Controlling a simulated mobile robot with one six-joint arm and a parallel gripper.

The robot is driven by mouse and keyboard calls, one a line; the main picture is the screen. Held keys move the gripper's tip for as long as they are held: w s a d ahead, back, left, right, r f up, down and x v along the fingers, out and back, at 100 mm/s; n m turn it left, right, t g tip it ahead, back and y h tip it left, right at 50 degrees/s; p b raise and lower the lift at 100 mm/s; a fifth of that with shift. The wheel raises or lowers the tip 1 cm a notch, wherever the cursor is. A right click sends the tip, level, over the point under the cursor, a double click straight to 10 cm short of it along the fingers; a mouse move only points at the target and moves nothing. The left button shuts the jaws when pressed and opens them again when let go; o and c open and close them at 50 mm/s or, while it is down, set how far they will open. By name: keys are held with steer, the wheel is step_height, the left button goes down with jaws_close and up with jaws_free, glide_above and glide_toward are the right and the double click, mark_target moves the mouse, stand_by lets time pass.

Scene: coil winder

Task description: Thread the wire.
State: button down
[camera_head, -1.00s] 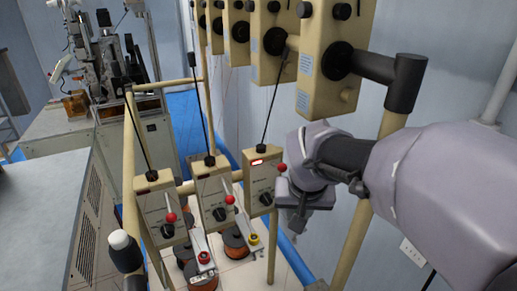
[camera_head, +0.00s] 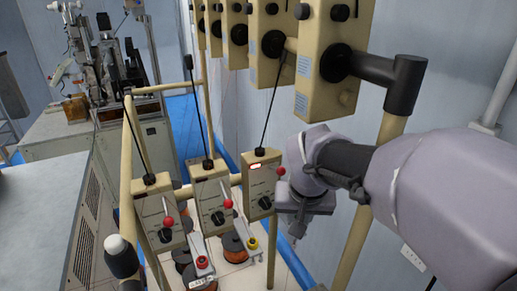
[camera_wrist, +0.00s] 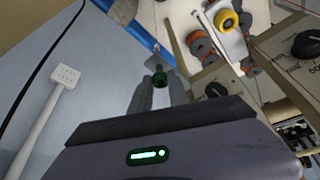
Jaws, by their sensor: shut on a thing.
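My gripper (camera_wrist: 158,88) points away from the camera in the wrist view. I cannot tell whether a wire runs from this piece. In the head view my gripper (camera_head: 299,222) hangs just right of the rightmost of three lower beige tension boxes (camera_head: 262,186), which has a lit red display. Its fingertips are hard to make out there. Several copper-coloured wire spools (camera_head: 234,247) stand below the boxes.
Black rods (camera_head: 272,105) rise from the lower boxes, with red-knobbed levers (camera_head: 229,204) beside them. A beige post (camera_head: 352,240) stands by my wrist. A grey cabinet (camera_head: 45,220) is at left, with the winding machine (camera_head: 105,70) behind.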

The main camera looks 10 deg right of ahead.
steer(key=shift+f, duration=0.15)
steer(key=shift+f+b, duration=1)
steer(key=shift+b, duration=0.05)
steer(key=c, duration=1.2)
jaws_free()
steer(key=shift+o, duration=0.2)
steer(key=p+v, duration=0.1)
steer(key=v, duration=0.2)
steer(key=shift+w+r, duration=0.1)
steer(key=shift+w, duration=0.05)
steer(key=s+a, duration=0.2)
steer(key=s, duration=1)
steer(key=shift+a+b, duration=0.25)
steer(key=shift+b, duration=0.15)
